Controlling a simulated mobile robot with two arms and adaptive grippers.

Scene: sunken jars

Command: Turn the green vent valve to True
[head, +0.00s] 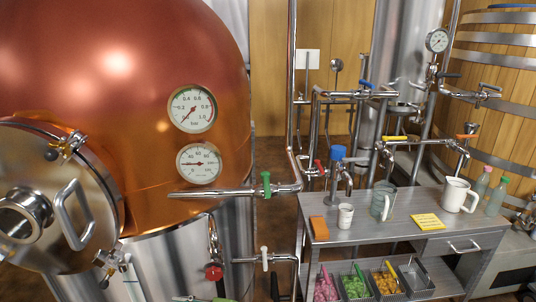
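The green valve handle (266,185) sits on a steel pipe (225,192) that comes out of the copper tank (110,95) below two dials. The handle stands upright, across the pipe. Neither my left gripper nor my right gripper shows in the head view, and nothing touches the green handle.
A white-handled valve (264,259) is on a lower pipe, and a red knob (213,272) hangs nearby. A grey bench (390,235) with mugs and a yellow note stands right. A vertical pipe (291,90) rises close to the green handle. The tank's round door (60,200) protrudes left.

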